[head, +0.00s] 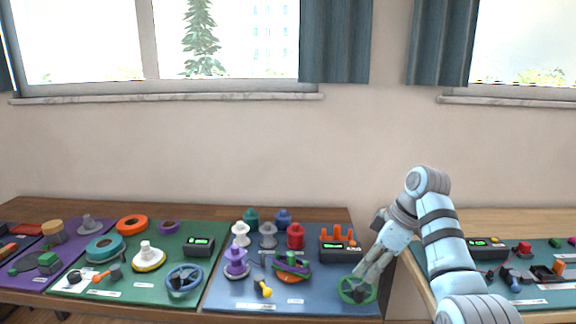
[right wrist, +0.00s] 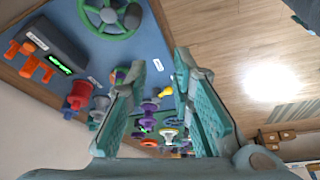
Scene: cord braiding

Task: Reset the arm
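My right arm comes in from the right in the head view, and its light-blue gripper (head: 366,272) points down and left over the right end of the blue mat. In the right wrist view the two teal fingers of this gripper (right wrist: 162,72) stand apart with nothing between them; only the distant table shows in the gap. A green spoked wheel (head: 345,293) lies just below and beside the fingertips in the head view. It also shows in the right wrist view (right wrist: 122,32), apart from the fingers. My left gripper is in neither view.
The blue mat (head: 225,298) holds spools, an orange-pegged black box (head: 341,255) and a purple spool (head: 236,262). A green mat (head: 140,297) with rings and another wheel (head: 184,281) lies left. A second table (head: 429,299) stands right, beyond a gap. The wall side is clear.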

